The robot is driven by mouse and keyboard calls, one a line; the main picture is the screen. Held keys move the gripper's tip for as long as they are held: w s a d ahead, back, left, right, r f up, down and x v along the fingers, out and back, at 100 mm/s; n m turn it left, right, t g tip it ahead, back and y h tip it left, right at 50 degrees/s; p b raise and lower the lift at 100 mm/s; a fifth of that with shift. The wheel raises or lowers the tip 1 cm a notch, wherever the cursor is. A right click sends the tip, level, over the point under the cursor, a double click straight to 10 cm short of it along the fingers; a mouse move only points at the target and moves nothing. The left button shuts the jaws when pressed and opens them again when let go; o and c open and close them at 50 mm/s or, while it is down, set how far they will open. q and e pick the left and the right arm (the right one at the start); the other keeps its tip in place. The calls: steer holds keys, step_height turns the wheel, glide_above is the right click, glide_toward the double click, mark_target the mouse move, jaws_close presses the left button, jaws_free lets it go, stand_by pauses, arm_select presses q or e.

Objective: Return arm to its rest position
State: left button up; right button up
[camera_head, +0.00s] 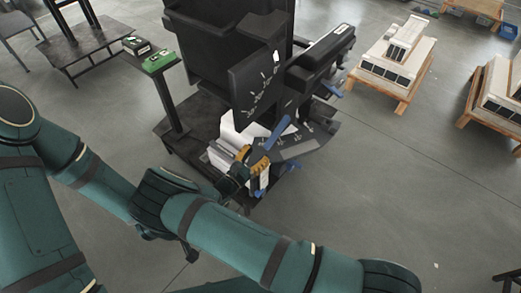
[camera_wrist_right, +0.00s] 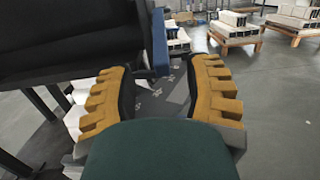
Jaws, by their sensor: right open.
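My right gripper (camera_head: 252,159), with orange-yellow ridged fingers, is at the front of a black machine (camera_head: 258,85). In the right wrist view its two fingers (camera_wrist_right: 160,92) stand wide apart, with nothing held between them. A blue lever (camera_head: 278,132) slants up close beside the gripper. A blue bar (camera_wrist_right: 160,42) shows beyond the fingers in the wrist view. My green right arm (camera_head: 240,238) reaches in from the lower right. My left arm (camera_head: 100,185) comes in from the left and passes behind the right arm; its gripper is not visible.
A dark stand (camera_head: 168,85) with a green item (camera_head: 158,62) is left of the machine. White blocks on wooden pallets (camera_head: 392,70) stand at the back right. The grey floor (camera_head: 410,180) at right is clear.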

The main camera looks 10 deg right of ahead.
stand_by(0.8)
steer(key=s+d+f+m+g+y, duration=0.3)
steer(key=s+d+f+m+g, duration=0.15)
steer(key=s+f+g, duration=0.35)
steer(key=s+d+f+m+g+y, duration=0.35)
steer(key=s+m+g, duration=0.3)
steer(key=s, duration=0.45)
steer(key=s+a+r+m+g+y, duration=0.1)
steer(key=s+a+m+g+y, duration=0.1)
steer(key=s+a+m+y, duration=0.55)
steer(key=w+a+r+m+t+y, duration=0.1)
steer(key=w+r+m+t+y, duration=0.4)
steer(key=w+r+m+t, duration=0.1)
steer(key=r+m, duration=0.1)
steer(key=m, duration=0.1)
steer(key=shift+w+a+m, duration=0.35)
steer(key=shift+a, duration=0.05)
